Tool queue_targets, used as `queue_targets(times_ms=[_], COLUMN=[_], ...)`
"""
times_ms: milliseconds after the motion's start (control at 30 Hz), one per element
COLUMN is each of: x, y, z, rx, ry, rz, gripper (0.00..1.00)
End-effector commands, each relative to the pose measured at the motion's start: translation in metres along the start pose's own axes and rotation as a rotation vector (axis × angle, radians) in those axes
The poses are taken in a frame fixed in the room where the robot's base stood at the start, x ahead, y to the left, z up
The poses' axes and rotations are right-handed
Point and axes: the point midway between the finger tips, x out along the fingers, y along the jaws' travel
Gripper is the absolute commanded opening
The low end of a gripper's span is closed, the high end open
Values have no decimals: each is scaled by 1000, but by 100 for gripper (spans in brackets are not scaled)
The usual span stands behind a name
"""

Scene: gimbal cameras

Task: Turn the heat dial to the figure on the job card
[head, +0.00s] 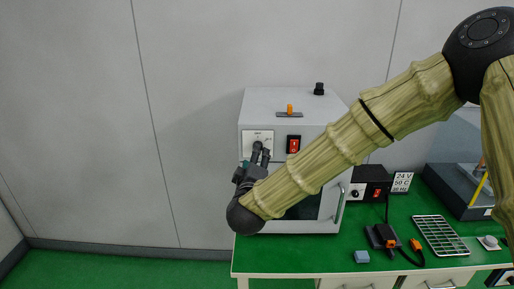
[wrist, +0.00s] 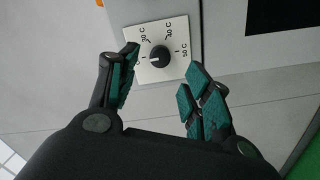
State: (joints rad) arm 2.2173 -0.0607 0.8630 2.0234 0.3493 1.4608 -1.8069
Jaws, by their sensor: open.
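The heat dial (wrist: 160,56) is a round black knob on a white square plate (wrist: 178,28), on the front of a grey cabinet (head: 287,100). In the wrist view the plate reads 30 C, 40 C and 50 C around the knob. The knob's pale mark points left, away from the 50 C at the right. My gripper (wrist: 163,61) is open, with one finger on each side of the knob, apparently apart from it. In the head view my gripper (head: 262,152) partly covers the plate. The job card (head: 403,182) reads 24 V, 50 C and a blurred Hz line.
A red switch (head: 293,144) sits right of the dial, with an orange lever (head: 290,109) above. A second box with a knob (head: 355,192) stands right of the cabinet. The green bench (head: 290,258) holds a wire rack (head: 440,236), a blue block (head: 362,256) and a corded tool (head: 383,238).

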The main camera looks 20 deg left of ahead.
Motion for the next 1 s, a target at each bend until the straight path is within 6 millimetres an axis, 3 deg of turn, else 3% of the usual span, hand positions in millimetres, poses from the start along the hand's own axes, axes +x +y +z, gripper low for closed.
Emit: queue_targets(times_ms=[400, 900, 1000], x=[50, 60, 60], y=[0, -1, -1], z=[0, 0, 0], rx=[2, 1, 1], ry=[0, 0, 0], rz=[-2, -1, -1], gripper=[49, 49, 31])
